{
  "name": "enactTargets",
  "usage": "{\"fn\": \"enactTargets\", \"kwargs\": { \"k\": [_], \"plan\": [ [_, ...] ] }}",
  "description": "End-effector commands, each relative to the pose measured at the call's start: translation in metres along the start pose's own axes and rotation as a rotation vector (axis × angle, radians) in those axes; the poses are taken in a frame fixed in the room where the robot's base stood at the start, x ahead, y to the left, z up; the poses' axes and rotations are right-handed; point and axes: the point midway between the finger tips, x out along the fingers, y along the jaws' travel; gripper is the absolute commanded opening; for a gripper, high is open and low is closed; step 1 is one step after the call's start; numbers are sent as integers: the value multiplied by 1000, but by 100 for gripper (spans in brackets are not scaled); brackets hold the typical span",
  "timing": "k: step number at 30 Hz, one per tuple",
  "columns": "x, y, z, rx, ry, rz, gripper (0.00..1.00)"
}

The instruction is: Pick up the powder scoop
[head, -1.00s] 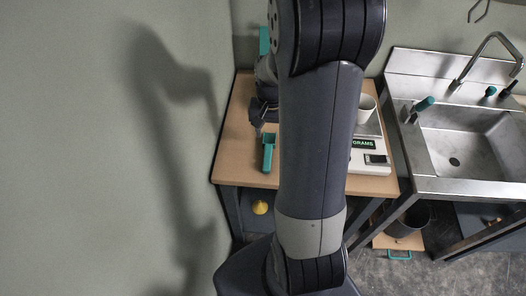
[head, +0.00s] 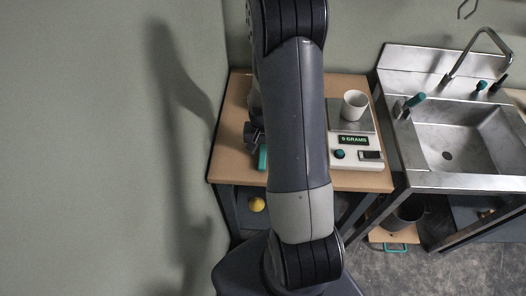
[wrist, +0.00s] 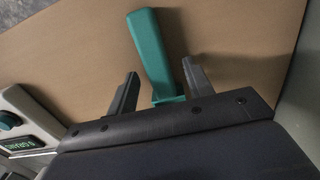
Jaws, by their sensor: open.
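The powder scoop is teal and lies on the wooden table. In the wrist view the scoop (wrist: 150,50) shows a long bar that reaches down between my gripper's fingers; its lower end is partly hidden by the gripper body. My gripper (wrist: 161,82) is open, with one dark finger on each side of the scoop and a visible gap to the left finger. In the head view part of the scoop (head: 263,157) shows beside my arm, below my gripper (head: 254,138), which is mostly hidden there.
A scale (head: 343,155) with a display reading grams stands right of my arm, with a white cup (head: 355,105) on it. The wooden table (head: 226,160) is bare at its left. A steel sink (head: 455,140) stands further right. A wall borders the table's left side.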

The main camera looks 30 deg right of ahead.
Motion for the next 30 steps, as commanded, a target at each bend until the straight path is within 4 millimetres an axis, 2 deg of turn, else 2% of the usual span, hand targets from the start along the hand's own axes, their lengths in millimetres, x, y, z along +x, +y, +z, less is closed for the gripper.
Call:
{"fn": "enactTargets", "kwargs": {
  "k": [6, 24, 30],
  "plan": [
    [0, 0, 0, 0, 0, 0, 48],
    [0, 0, 0, 0, 0, 0, 0],
    [0, 0, 0, 0, 0, 0, 0]
  ]
}}
